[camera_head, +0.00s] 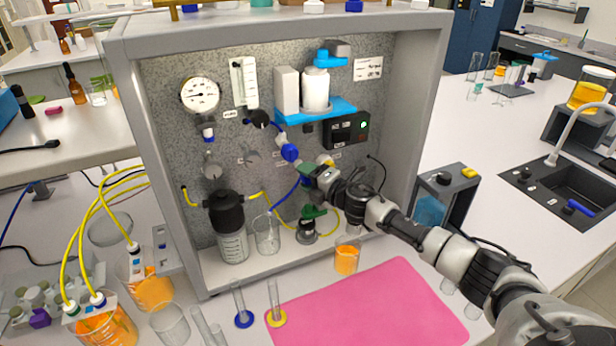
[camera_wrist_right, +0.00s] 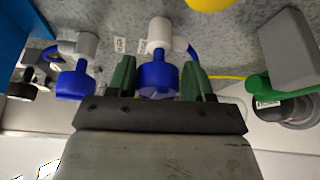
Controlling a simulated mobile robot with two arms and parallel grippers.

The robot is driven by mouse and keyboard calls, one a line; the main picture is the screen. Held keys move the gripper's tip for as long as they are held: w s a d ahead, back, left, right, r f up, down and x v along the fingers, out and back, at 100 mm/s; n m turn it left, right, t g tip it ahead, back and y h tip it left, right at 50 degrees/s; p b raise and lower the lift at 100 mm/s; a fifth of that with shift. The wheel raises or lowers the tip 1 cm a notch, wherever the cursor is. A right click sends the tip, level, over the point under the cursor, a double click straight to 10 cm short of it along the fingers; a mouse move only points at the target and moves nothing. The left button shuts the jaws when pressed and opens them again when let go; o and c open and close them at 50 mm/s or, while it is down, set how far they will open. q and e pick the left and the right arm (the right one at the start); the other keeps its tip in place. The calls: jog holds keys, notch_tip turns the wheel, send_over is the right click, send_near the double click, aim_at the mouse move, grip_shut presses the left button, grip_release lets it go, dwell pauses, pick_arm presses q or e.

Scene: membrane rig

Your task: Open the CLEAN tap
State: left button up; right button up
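My right gripper (camera_head: 312,174) reaches the back panel of the rig in the head view. In the right wrist view, its two green fingers (camera_wrist_right: 158,82) stand on either side of a blue tap knob (camera_wrist_right: 157,77) on a white fitting. The fingers are apart, and I cannot tell whether they touch the knob. A second blue knob (camera_wrist_right: 75,82) is to the left in that view. A blue knob also shows in the head view (camera_head: 289,152), just up and left of the gripper. The small labels are too blurred to read, so I cannot tell which tap is CLEAN. My left gripper is out of view.
The rig's grey frame (camera_head: 428,90) surrounds the panel. A green-topped part (camera_head: 308,222) is below the gripper. The pink mat (camera_head: 375,310) in front is clear.

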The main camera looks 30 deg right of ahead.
jog(key=shift+o, duration=1.3)
jog(key=b+v, duration=0.4)
jog(key=v, duration=0.6)
jog(key=shift+s, duration=0.4)
jog(key=shift+d, duration=0.1)
